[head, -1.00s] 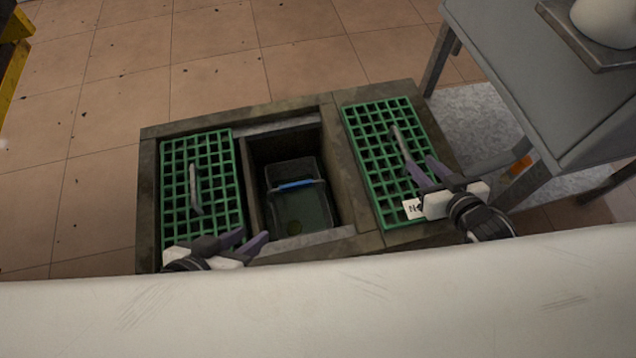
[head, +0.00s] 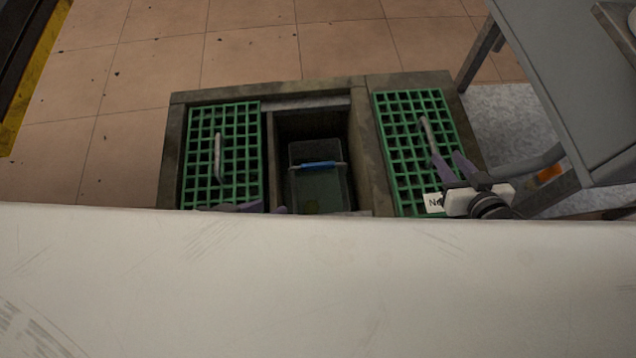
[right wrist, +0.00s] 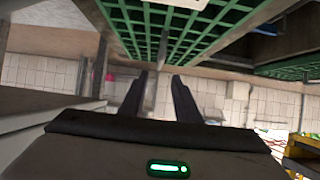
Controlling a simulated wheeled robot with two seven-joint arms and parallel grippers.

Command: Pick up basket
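The basket (head: 316,188) is a dark bin with a blue handle (head: 318,165). It sits upright down in the open middle pit of a stone-framed trough in the head view. My left gripper (head: 272,207) is at the near left edge of the pit, mostly hidden; its visible purple fingertips are apart, and nothing shows between them. My right gripper (head: 445,155) is over the right green grate, beside that grate's handle and away from the basket. Its fingers are apart and empty, as the right wrist view (right wrist: 158,85) also shows.
Green grates with metal handles lie on the left (head: 222,150) and right (head: 408,125) of the pit. The pit has a stone rim (head: 363,160). A grey table (head: 570,80) stands close at the right. Tiled floor behind is clear. A pale foreground surface hides the near side.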

